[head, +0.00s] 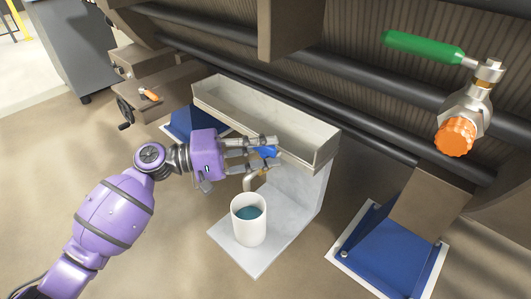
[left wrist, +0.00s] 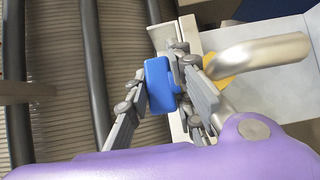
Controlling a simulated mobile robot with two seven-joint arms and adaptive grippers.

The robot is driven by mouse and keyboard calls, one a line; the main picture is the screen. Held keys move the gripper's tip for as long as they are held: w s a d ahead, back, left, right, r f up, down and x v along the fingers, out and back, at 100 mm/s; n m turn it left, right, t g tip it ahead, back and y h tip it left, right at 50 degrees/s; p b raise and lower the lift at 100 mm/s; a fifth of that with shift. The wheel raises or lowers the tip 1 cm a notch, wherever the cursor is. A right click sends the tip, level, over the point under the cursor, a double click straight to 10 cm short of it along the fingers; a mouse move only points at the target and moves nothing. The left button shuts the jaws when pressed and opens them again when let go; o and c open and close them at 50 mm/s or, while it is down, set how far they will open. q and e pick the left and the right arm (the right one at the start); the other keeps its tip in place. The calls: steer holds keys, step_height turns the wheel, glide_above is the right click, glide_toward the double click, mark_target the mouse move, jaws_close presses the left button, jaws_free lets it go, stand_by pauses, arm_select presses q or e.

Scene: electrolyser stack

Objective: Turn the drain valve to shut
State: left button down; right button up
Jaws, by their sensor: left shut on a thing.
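The drain valve's blue handle (head: 268,152) shows between the fingertips of my left gripper (head: 264,154), at the front of the grey trough. In the left wrist view the blue handle (left wrist: 158,86) sits between the fingers of my left gripper (left wrist: 160,92), which is shut on it. A curved metal spout (left wrist: 262,54) shows beside it. Below the gripper, a white cup (head: 248,228) with dark blue-green liquid stands upright. The valve body is mostly hidden behind the fingers. My right gripper is in neither view.
The grey trough (head: 235,112) runs behind the valve, above a pale stand (head: 240,262) that holds the cup. Another valve with a green lever (head: 422,45) and an orange cap (head: 455,137) hangs at upper right. A blue foot (head: 385,255) stands at lower right.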

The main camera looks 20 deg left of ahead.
arm_select(q)
steer(key=shift+m+g+h, duration=0.4)
steer(key=shift+g, duration=0.3)
steer(key=shift+m+g+h, duration=0.3)
steer(key=shift+m+g, duration=0.1)
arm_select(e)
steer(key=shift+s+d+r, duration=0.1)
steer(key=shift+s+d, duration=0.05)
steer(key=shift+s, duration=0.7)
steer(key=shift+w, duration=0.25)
arm_select(q)
steer(key=c, duration=1.8)
jaws_free()
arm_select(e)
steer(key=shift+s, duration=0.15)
arm_select(q)
steer(key=v, duration=1.2)
steer(key=shift+a+r, duration=0.1)
steer(key=shift+a, duration=0.05)
